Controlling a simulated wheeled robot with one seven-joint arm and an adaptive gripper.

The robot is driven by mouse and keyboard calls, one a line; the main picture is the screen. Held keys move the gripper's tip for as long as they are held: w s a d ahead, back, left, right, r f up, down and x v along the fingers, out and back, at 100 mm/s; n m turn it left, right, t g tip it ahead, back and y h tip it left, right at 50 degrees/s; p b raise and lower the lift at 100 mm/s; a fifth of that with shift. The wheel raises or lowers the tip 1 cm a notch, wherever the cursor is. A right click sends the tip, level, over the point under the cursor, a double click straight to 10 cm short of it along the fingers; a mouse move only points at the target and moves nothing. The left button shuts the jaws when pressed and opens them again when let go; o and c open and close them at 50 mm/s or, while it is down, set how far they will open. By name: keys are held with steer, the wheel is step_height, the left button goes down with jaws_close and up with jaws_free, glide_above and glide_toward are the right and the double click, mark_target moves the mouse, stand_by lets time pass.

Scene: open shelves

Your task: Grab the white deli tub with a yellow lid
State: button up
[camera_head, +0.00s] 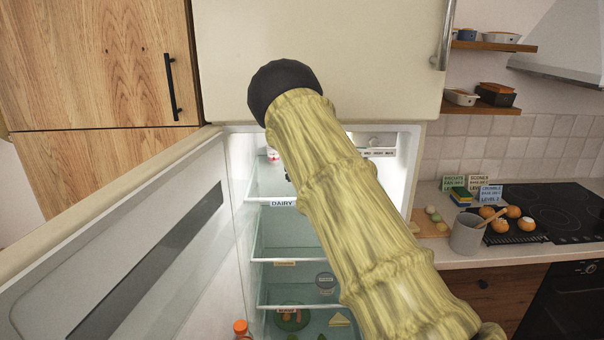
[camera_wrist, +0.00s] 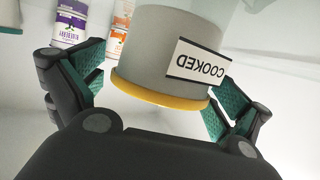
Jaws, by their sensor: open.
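The white deli tub (camera_wrist: 150,45) fills the upper middle of the wrist view, with its yellow lid (camera_wrist: 160,100) toward my palm. It carries a label reading COOKED, which appears upside down in this view. My gripper (camera_wrist: 158,85) is open, with its green-padded fingers on either side of the tub near the lid. A gap shows between the left finger and the tub; the right finger is close to the label side, and I cannot tell whether it touches. In the head view, my arm covers the tub and gripper.
The fridge door (camera_head: 150,240) stands open on the left. A shelf marked DAIRY (camera_head: 282,204) and lower shelves hold a few items. The kitchen counter (camera_head: 480,256) is on the right.

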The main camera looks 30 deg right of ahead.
steer(key=shift+w+f, duration=0.2)
steer(key=shift+w, duration=0.2)
steer(key=shift+r, duration=0.1)
steer(key=c, duration=1)
steer(key=shift+r, duration=0.1)
